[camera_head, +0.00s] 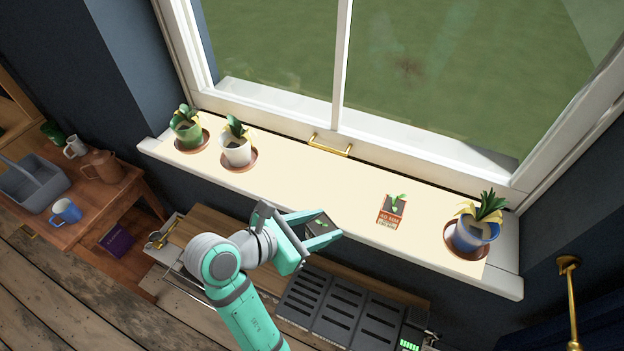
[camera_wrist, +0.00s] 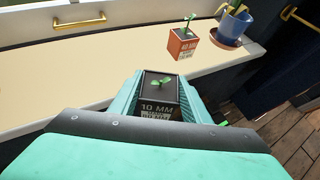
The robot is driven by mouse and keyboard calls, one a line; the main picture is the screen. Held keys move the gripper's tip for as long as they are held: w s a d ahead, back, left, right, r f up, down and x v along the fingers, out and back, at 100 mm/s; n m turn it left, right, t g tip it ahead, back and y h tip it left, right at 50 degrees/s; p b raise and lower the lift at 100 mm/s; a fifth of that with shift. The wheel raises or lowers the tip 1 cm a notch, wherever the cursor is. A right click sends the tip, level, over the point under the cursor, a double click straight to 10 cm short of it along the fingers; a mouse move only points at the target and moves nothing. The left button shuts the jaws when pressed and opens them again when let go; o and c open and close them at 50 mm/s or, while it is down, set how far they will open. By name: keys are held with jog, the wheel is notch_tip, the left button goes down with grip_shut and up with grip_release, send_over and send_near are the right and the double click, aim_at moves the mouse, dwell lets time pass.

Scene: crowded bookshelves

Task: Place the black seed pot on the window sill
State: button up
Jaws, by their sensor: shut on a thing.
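My gripper (camera_head: 312,227) is shut on the black seed pot (camera_head: 321,225), with one finger on each side of it. In the wrist view the pot (camera_wrist: 160,92) is upright, with a small green seedling and a label reading "10 MM". The window sill (camera_head: 300,185) is a long cream surface under the window. The held pot is at the sill's front edge in the head view; whether it touches the sill I cannot tell. An orange seed pot (camera_head: 391,211) labelled "40 MM" stands on the sill to the right, also in the wrist view (camera_wrist: 183,46).
Plants in a green pot (camera_head: 187,132) and a white pot (camera_head: 236,152) stand at the sill's left, and a blue pot (camera_head: 475,232) at its right. The sill's middle is clear. Below lies a bench with dark slotted trays (camera_head: 335,306). A brass handle (camera_head: 330,145) is behind.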

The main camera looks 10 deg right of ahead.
jog(key=w+a+r+n+t, duration=0.1)
jog(key=w+a+r, duration=0.2)
jog(key=r, duration=0.3)
jog(key=w+a+r, duration=0.2)
jog(key=w+r, duration=0.2)
jog(key=r, duration=0.1)
send_over(344, 203)
jog(key=shift+y, duration=0.4)
notch_tip(344, 203, down, 9)
jog(key=shift+s+a+r, duration=0.1)
jog(key=shift+a, duration=0.05)
jog(key=shift+d+f, duration=0.15)
jog(key=shift+f, duration=0.8)
jog(key=shift+d+f, duration=0.1)
jog(key=shift+f, duration=0.8)
jog(key=shift+f, duration=0.1)
jog(key=o, duration=1.2)
